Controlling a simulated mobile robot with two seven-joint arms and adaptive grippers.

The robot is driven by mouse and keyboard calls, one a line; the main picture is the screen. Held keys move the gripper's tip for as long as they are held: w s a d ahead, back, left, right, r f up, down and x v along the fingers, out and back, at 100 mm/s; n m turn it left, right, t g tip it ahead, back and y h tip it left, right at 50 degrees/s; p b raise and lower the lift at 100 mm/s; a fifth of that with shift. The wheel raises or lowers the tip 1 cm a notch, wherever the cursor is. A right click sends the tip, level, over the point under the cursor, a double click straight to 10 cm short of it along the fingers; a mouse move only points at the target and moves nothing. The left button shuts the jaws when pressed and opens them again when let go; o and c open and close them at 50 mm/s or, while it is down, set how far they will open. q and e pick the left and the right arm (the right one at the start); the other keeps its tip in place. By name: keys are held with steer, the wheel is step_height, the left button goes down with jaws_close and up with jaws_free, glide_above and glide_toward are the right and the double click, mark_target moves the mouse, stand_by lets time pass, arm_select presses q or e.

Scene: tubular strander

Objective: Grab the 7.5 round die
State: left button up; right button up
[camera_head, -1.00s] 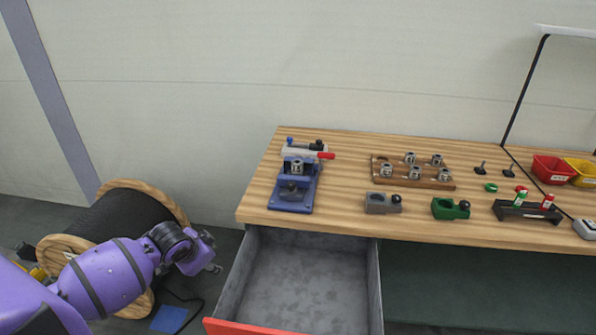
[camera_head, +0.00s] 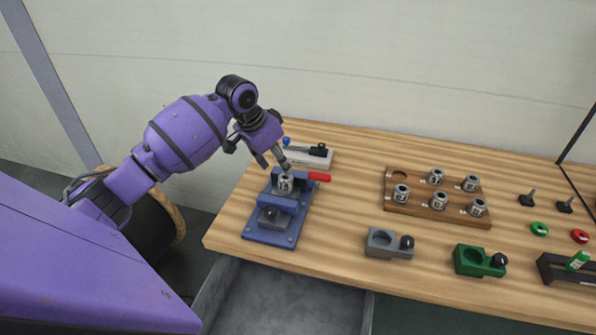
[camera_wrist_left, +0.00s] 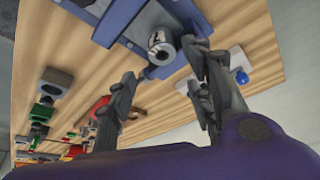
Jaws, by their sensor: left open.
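A round metal die (camera_head: 286,183) sits upright in the blue clamp fixture (camera_head: 262,237) at the left of the workbench. It also shows in the left wrist view (camera_wrist_left: 160,47), with a dark marking on its face that I cannot read. My left gripper (camera_head: 274,162) is open and empty, just above and behind this die, its fingertips pointing down. My right gripper is not in view.
A red-handled lever (camera_head: 319,177) juts right from the fixture. A light block with a black tool (camera_head: 313,157) lies behind it. Grey (camera_head: 380,245) and green (camera_head: 468,262) holders stand in front of the rack. An open drawer (camera_head: 300,310) extends below the bench front.

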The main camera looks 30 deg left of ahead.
mark_target(286, 178)
arm_select(q)
steer(key=f, duration=0.2)
steer(key=shift+d+f, duration=0.2)
steer(key=shift+f, duration=0.2)
steer(key=x, duration=0.3)
steer(key=shift+w+f, duration=0.25)
steer(key=shift+w, duration=0.05)
steer(key=shift+w+f, duration=0.1)
steer(key=shift+f, duration=0.2)
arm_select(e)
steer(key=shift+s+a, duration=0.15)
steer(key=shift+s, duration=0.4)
arm_select(q)
steer(key=shift+c, duration=0.3)
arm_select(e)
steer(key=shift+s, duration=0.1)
arm_select(q)
steer(key=c, duration=0.6)
jaws_close()
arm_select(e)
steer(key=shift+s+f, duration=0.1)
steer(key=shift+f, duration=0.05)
